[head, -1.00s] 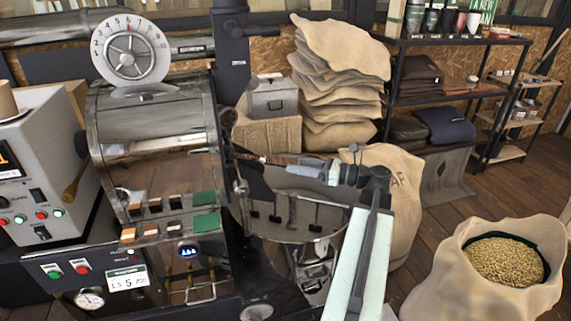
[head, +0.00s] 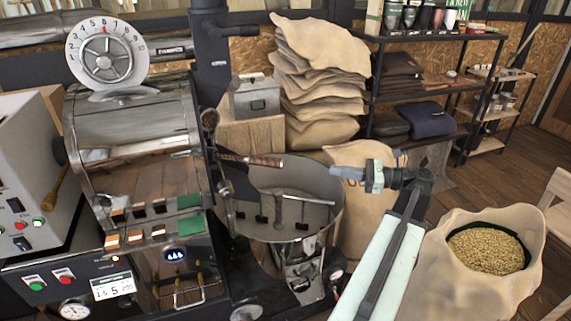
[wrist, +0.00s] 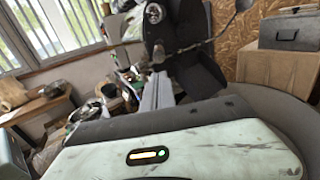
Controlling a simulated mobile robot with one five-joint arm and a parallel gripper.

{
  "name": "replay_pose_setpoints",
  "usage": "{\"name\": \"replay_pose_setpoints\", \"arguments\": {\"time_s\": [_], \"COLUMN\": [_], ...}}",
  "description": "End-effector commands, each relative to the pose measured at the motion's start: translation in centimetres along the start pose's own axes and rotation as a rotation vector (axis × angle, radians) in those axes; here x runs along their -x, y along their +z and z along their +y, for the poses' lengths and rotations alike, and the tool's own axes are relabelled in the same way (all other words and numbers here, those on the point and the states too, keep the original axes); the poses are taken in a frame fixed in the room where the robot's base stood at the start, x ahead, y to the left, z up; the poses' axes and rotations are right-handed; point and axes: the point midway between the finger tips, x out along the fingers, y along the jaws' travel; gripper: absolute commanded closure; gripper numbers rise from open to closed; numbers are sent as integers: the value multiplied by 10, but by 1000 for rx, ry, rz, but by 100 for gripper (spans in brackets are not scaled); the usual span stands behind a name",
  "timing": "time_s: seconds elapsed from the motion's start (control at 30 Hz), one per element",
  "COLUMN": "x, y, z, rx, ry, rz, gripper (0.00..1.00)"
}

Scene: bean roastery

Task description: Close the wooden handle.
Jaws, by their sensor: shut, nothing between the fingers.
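The wooden handle (head: 252,160) is a brown grip on a metal stem in the head view. It sticks out to the right from the dark chute at the roaster's front (head: 228,178), above the round cooling tray (head: 333,212). My gripper (head: 338,172) is shut and empty. It points left, to the right of the handle's free end, with a visible gap between them. In the wrist view my grey fingers (wrist: 157,94) point at the dark chute part (wrist: 190,55). I cannot clearly make out the wooden grip there.
A bean-filled sack (head: 487,262) stands open at right. Stacked sacks (head: 318,85) and a metal box (head: 255,97) are behind. A black shelf (head: 425,90) stands at the back. A round wooden knob (head: 209,119) sits on the roaster face.

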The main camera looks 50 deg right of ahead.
Motion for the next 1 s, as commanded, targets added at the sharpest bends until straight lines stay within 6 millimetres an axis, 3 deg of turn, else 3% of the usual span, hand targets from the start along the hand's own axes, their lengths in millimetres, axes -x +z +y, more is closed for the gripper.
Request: {"name": "replay_pose_setpoints", "arguments": {"time_s": [0.1,0.27,0.7,1.0], "x": [6,-8,-100,-133], "y": [0,0,0,0], "z": [1,2,3,1], "rx": [13,11,9,9], "ry": [1,4,3,1], "rz": [0,0,0,0], "gripper": [100,100,100,100]}}
